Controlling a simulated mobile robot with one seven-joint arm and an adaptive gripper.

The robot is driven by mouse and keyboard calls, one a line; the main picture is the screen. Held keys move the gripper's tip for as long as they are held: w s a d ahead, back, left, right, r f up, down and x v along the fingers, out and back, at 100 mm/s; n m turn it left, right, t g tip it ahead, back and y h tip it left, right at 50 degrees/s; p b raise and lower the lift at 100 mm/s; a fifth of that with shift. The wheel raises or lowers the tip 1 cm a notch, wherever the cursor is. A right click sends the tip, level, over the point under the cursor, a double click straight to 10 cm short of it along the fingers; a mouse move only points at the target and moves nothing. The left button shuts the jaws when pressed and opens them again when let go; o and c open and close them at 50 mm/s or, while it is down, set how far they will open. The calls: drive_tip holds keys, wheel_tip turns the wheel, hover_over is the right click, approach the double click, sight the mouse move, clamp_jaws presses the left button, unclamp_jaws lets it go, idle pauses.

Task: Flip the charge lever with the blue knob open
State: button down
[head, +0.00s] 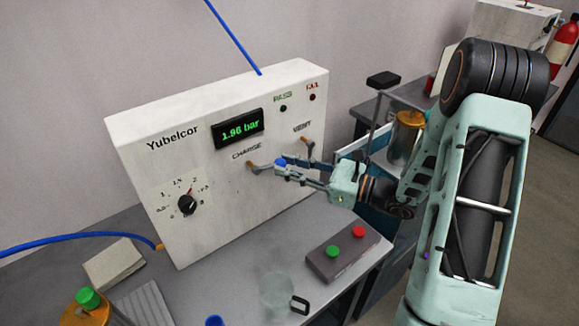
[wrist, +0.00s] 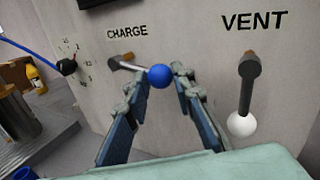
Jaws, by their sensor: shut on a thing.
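The white panel (head: 190,140) carries the charge lever (head: 262,168), which ends in a blue knob (head: 280,163). In the wrist view the charge lever (wrist: 133,66) runs to the right from its pivot under the CHARGE label, sloping slightly down. The blue knob (wrist: 159,76) sits between the tips of my gripper (wrist: 162,80). My gripper (head: 284,168) is shut on the knob, reaching in from the right in the head view. The fingers partly cover the knob there.
The vent lever (wrist: 247,85) hangs down with a white knob (wrist: 241,124), right of my fingers. The display (head: 238,129) reads 1.96 bar. A box with green and red buttons (head: 345,250) and a clear mug (head: 277,297) stand on the bench below. A dial (head: 187,204) is at left.

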drive_tip(key=shift+w+r+n+h, duration=0.1)
drive_tip(key=shift+r+n+h, duration=0.5)
drive_tip(key=shift+r+n, duration=0.55)
drive_tip(key=c, duration=1.7)
unclamp_jaws()
drive_tip(key=shift+f, duration=0.1)
drive_tip(key=shift+o, duration=0.2)
drive_tip(key=v, duration=1.2)
drive_tip(key=shift+w, duration=0.1)
